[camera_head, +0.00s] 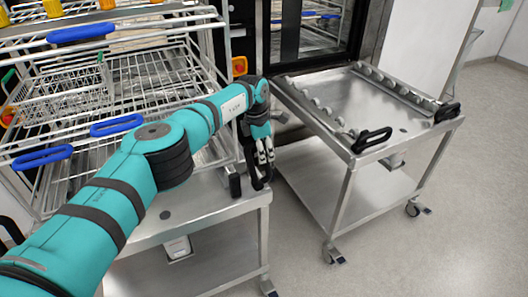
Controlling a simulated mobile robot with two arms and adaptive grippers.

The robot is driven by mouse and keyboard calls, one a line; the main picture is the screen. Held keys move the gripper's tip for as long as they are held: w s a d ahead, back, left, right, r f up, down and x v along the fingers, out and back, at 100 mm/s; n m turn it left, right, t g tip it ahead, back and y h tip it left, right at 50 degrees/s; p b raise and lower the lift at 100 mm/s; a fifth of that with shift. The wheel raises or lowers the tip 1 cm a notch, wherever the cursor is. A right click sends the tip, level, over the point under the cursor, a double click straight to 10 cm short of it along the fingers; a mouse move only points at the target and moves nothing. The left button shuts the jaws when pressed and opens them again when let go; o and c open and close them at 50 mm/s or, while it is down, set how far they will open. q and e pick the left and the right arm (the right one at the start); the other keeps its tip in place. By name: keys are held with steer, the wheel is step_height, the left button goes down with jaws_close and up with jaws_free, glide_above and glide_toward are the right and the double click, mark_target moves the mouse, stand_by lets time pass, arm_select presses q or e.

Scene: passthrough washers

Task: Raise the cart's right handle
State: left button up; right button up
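The near steel cart (210,205) on the left carries a wire rack. At its front right corner is a black handle part (235,186); the teal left arm reaches over the rack towards this corner. My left gripper (262,172) points down just right of this part. Dark shapes overlap there, so I cannot tell whether the fingers touch the handle or whether they are open or shut. A second black handle (12,229) shows partly at the left edge. My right gripper is out of view.
A second steel cart (335,115), with an empty top and black handles (372,140) (447,111), stands to the right. The wire rack (120,75) has blue grips (117,125). A washer (315,35) stands behind. Grey floor (465,190) at right is clear.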

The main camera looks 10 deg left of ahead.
arm_select(q)
steer(key=shift+o, duration=0.3)
steer(key=shift+d, duration=0.45)
steer(key=shift+s, duration=0.1)
steer(key=r, duration=0.4)
steer(key=a+r, duration=0.1)
steer(key=r, duration=0.2)
steer(key=s+r, duration=0.1)
steer(key=r, duration=0.3)
steer(key=shift+a+r, duration=0.25)
steer(key=shift+r, duration=0.1)
